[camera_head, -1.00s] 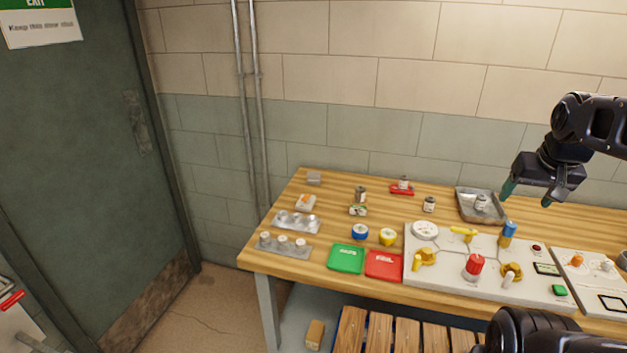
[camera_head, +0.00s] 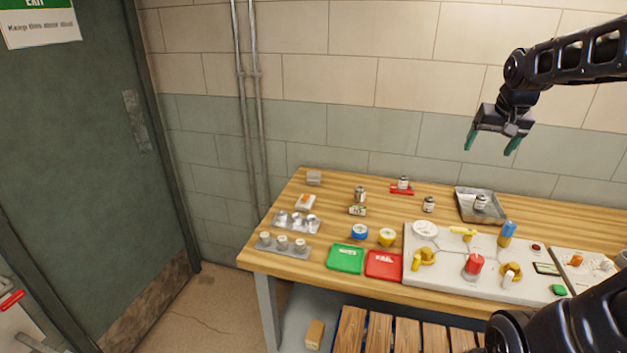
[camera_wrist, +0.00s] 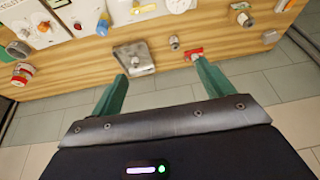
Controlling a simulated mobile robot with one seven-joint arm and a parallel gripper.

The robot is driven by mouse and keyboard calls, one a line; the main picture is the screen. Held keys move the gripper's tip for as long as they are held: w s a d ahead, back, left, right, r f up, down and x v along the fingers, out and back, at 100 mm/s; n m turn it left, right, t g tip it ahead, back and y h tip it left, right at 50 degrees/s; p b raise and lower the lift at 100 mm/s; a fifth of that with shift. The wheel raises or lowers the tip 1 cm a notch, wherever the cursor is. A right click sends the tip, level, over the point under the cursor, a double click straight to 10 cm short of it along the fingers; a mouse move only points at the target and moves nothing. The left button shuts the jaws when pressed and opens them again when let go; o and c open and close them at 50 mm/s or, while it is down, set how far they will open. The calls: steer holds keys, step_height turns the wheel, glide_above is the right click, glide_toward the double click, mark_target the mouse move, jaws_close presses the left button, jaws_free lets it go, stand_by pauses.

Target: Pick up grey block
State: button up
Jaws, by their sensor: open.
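A small grey block (camera_head: 314,177) sits at the back left corner of the wooden workbench (camera_head: 335,182) in the head view.
A can (camera_head: 360,193), a red holder with a jar (camera_head: 403,184) and another jar (camera_head: 429,204) stand between block and gripper. An orange-and-white item (camera_head: 305,202) and metal racks (camera_head: 284,244) lie in front of the block. The wall is close behind the bench.

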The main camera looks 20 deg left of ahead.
steer(key=w+a, duration=0.9)
steer(key=w, duration=0.3)
steer(key=n, duration=0.2)
glide_above(314, 173)
steer(key=s, duration=0.4)
step_height(314, 173, down, 25)
steer(key=x, duration=1)
steer(key=shift+w+d+f, duration=0.1)
steer(key=shift+f, duration=0.15)
steer(key=c, duration=1.1)
